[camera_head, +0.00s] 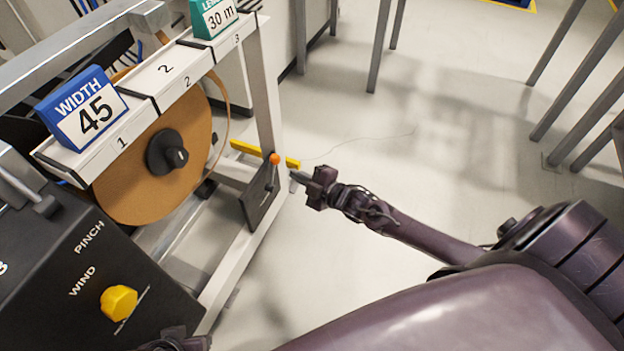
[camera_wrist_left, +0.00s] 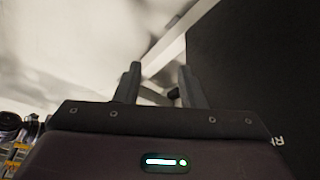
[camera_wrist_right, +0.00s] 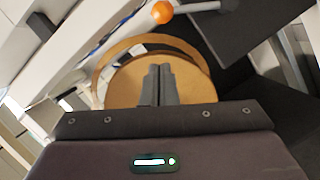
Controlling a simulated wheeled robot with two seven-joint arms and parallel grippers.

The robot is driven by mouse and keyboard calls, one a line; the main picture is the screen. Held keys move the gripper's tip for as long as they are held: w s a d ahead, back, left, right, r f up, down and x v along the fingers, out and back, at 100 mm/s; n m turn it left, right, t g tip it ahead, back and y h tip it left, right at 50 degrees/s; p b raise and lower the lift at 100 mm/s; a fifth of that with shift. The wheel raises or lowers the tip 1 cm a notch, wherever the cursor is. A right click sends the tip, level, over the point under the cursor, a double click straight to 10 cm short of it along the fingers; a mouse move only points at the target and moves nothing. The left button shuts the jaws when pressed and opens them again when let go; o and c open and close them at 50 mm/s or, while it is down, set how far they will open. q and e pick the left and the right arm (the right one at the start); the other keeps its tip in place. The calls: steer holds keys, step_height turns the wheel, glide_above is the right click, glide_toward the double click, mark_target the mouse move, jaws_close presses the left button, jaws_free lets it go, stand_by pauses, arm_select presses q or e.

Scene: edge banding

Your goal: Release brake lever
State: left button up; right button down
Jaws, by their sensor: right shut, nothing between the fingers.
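The brake lever (camera_head: 273,170) is a thin rod with an orange ball knob on top, on a black plate (camera_head: 262,200) fixed to the pale machine frame. In the right wrist view its orange knob (camera_wrist_right: 162,12) is near the top edge, with the grey rod running right from it. My right gripper (camera_head: 297,178) is shut and empty, just right of the lever and slightly below the knob; they look apart. Its closed fingertips (camera_wrist_right: 159,70) show in the right wrist view. My left gripper (camera_wrist_left: 160,82) is open with nothing between its fingers, beside a dark panel.
A brown band roll (camera_head: 150,180) with a black hub hangs behind the frame. A yellow bar (camera_head: 250,150) lies behind the lever. A black control box (camera_head: 80,270) with a yellow knob stands at lower left. The floor (camera_head: 420,130) right of the frame is clear; grey legs stand farther off.

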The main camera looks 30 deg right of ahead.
arm_select(q)
steer(key=shift+s+a+r+g+p, duration=0.1)
steer(key=shift+a+g+p, duration=0.1)
steer(key=shift+a, duration=0.15)
steer(key=shift+s+a+r+g+p, duration=0.1)
steer(key=shift+a+g+p, duration=0.1)
steer(key=shift+a, duration=0.15)
arm_select(e)
steer(key=shift+v, duration=2.1)
steer(key=shift+d, duration=0.1)
